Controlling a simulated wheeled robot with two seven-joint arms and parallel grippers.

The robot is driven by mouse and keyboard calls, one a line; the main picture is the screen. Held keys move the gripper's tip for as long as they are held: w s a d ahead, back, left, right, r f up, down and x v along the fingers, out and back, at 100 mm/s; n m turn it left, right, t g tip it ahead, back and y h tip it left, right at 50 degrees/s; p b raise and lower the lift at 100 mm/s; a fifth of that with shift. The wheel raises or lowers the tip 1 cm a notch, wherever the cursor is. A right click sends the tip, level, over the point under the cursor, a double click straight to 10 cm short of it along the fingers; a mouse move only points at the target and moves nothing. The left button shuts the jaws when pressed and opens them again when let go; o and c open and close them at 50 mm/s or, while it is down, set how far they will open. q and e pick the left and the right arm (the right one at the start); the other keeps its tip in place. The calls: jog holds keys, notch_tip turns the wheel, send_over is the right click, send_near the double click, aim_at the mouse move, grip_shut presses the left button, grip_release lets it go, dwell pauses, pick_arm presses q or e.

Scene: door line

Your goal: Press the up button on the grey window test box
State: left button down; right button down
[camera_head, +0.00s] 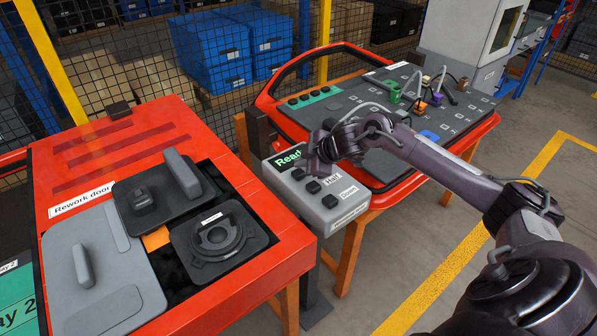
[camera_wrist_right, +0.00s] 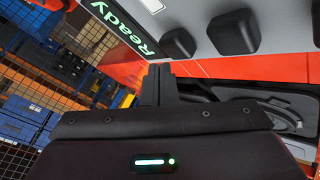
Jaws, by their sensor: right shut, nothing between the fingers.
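The grey window test box (camera_head: 318,190) stands on a post between the two red work stations. Its screen (camera_head: 288,158) reads "Ready" in green. Dark buttons run along its top, the left one (camera_head: 298,174) closest to the screen; my right gripper hides part of the labels. In the right wrist view the screen (camera_wrist_right: 123,30) and two full dark buttons (camera_wrist_right: 178,43) (camera_wrist_right: 232,32) show, with another cut off at the right edge. My right gripper (camera_head: 312,164) is shut and empty, over the box near the buttons. I cannot tell whether it touches one. My left gripper is out of view.
A red station with a "Rework door" panel (camera_head: 100,270) stands at the left. A red door (camera_head: 330,105) with connectors and cables lies behind the box. A mesh fence (camera_head: 130,60) with blue crates (camera_head: 228,50) is farther back. Open floor (camera_head: 520,150) lies at the right.

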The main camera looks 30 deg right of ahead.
jog(key=shift+f, duration=0.15)
dwell(0.4)
jog(key=shift+f, duration=0.3)
